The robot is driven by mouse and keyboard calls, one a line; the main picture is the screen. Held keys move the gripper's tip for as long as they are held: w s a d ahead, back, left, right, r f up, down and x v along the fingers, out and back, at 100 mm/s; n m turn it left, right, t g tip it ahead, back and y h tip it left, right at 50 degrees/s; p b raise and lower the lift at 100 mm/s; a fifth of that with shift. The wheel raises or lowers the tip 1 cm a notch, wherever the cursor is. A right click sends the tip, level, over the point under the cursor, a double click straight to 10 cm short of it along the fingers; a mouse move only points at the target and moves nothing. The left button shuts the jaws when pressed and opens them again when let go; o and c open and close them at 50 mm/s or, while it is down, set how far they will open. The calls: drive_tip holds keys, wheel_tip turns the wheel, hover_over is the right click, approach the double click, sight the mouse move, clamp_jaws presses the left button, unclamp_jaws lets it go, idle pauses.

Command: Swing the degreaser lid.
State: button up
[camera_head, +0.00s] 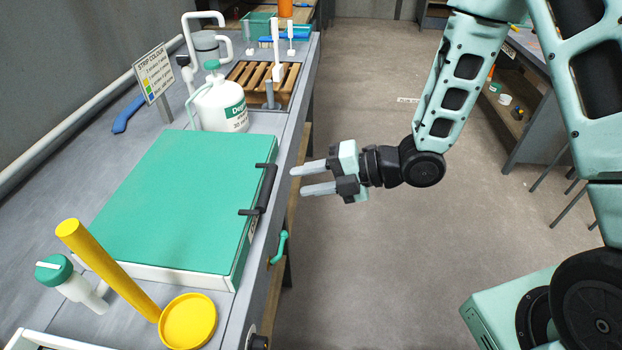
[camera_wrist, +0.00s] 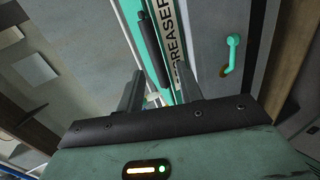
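The degreaser lid (camera_head: 180,205) is a flat green panel lying closed on the bench, with a black bar handle (camera_head: 262,190) along its right edge. In the wrist view the handle (camera_wrist: 152,48) shows beyond the fingers, beside a label reading "DEGREASER" (camera_wrist: 172,40). My gripper (camera_head: 306,179) is open and empty. It hangs over the floor side of the bench, a short way right of the handle and apart from it. Its two fingers point left toward the handle.
A green hook-shaped lever (camera_head: 280,248) is on the bench front below the handle. A white jug (camera_head: 220,105) and a sign (camera_head: 153,73) stand behind the lid. A yellow tube (camera_head: 108,270) and yellow dish (camera_head: 188,321) are in front.

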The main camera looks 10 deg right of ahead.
sight(272, 186)
drive_tip(key=shift+s+d+r+n+y, duration=0.1)
drive_tip(key=shift+s+n+y, duration=0.1)
drive_tip(key=shift+n+y, duration=0.25)
drive_tip(key=x, duration=0.8)
drive_tip(key=shift+c, duration=0.3)
clamp_jaws()
